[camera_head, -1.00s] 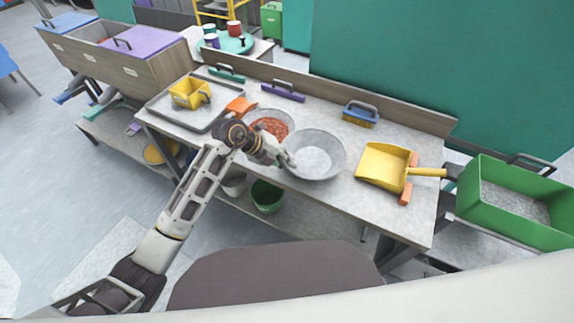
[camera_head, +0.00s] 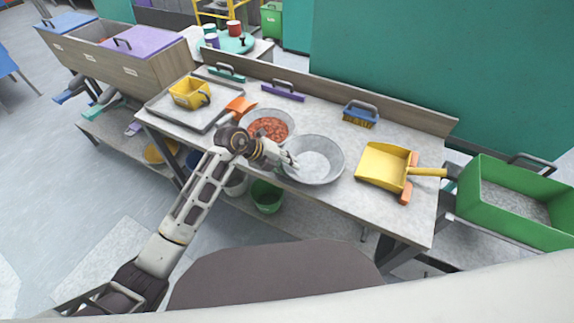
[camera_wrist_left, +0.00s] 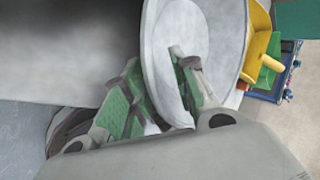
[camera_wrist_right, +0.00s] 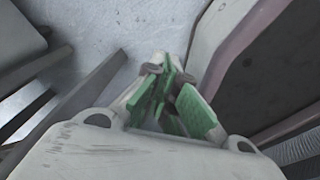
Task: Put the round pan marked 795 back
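A grey round pan (camera_head: 318,163) stands at the front middle of the worktable, looking empty; no number can be read on it. A second round pan (camera_head: 291,119) to its left holds reddish bits. My left gripper (camera_head: 291,161) is at the left rim of the empty pan. In the left wrist view its green-padded fingers (camera_wrist_left: 160,82) straddle the wall of the pan (camera_wrist_left: 217,40), one inside and one outside, and look closed on it. My right gripper (camera_wrist_right: 168,78) shows only in its wrist view, fingertips together, with nothing seen between them.
A grey tray (camera_head: 163,114) with a yellow scoop box (camera_head: 189,93) is at the table's left. An orange scoop (camera_head: 238,107) lies beside it. A yellow dustpan (camera_head: 382,164) lies right of the pan, a blue brush (camera_head: 360,115) behind. A green bin (camera_head: 480,204) stands far right.

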